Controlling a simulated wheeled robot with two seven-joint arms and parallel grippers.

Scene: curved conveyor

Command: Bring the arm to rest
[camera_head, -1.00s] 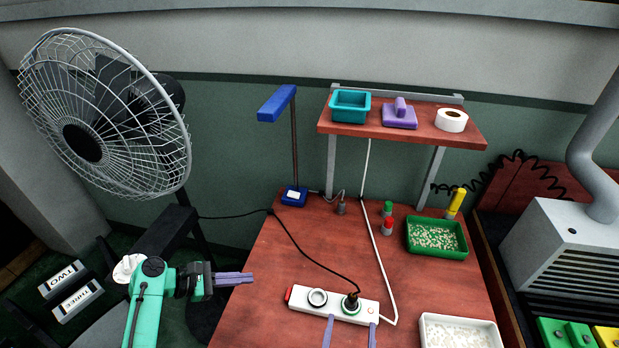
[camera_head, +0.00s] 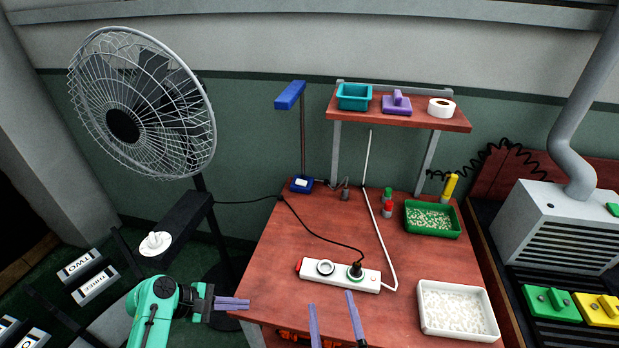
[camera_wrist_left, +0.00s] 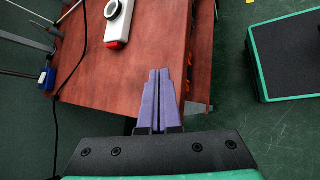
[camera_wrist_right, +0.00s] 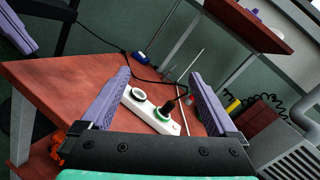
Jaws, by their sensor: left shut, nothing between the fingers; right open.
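My left gripper (camera_head: 232,304) is shut and empty at the left edge of the red-brown table, in the head view. Its purple fingers lie together in the left wrist view (camera_wrist_left: 158,100). My right gripper (camera_head: 332,308) is open and empty at the table's front edge, its two purple fingers apart. In the right wrist view its fingers (camera_wrist_right: 160,88) frame the white power strip (camera_wrist_right: 150,110), which lies beyond them. The power strip (camera_head: 340,274) lies on the table with a black plug in one socket; neither gripper touches it.
The table (camera_head: 290,250) also bears a white tray (camera_head: 458,334) of pale pieces and a green tray (camera_head: 432,233). A raised shelf (camera_head: 384,118) stands at the back. A fan (camera_head: 150,105) stands left; a grey vented machine (camera_head: 560,230) stands right.

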